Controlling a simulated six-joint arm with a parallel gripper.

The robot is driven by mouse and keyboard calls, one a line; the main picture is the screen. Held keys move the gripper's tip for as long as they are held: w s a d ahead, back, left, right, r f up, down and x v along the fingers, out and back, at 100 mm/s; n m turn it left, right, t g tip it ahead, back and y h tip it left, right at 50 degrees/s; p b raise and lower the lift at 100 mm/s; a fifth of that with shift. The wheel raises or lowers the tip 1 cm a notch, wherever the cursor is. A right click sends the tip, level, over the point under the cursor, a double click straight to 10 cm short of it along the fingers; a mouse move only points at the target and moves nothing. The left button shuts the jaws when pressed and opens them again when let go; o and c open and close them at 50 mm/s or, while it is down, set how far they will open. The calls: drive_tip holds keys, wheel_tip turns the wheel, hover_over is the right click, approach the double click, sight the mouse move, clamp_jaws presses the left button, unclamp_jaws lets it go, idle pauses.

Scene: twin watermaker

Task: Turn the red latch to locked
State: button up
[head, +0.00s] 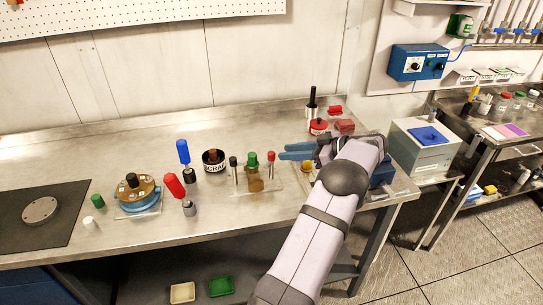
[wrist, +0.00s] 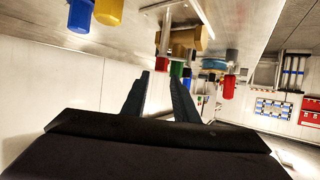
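Several red parts are in view, and I cannot tell for certain which is the red latch. In the head view a red handle (head: 174,186) leans over a grey base left of centre. A small red-topped post (head: 271,158) stands beside the brown and green valve. Red pieces (head: 345,127) lie at the bench's back right. My gripper (head: 284,151) points left above the bench, right of the valve. In the wrist view its two fingers (wrist: 156,82) are apart with nothing between them. A red cylinder (wrist: 162,63) shows beyond the tips, apart from them.
A blue handle (head: 183,151), a round "SCRAP" container (head: 213,168) and a blue-brown disc fixture (head: 136,201) stand on the left half of the bench. A black-handled tool (head: 312,102) stands behind my arm.

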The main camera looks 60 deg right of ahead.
sight(274, 153)
drive_tip(key=shift+w+a+f+p, duration=0.1)
drive_tip(key=shift+w+a+p, duration=0.05)
drive_tip(key=shift+w+p, duration=0.4)
drive_tip(key=shift+p+x, duration=1.25)
drive_tip(key=shift+x, duration=1.9)
drive_tip(key=shift+s, duration=0.1)
drive_tip(key=shift+f, duration=0.1)
clamp_jaws()
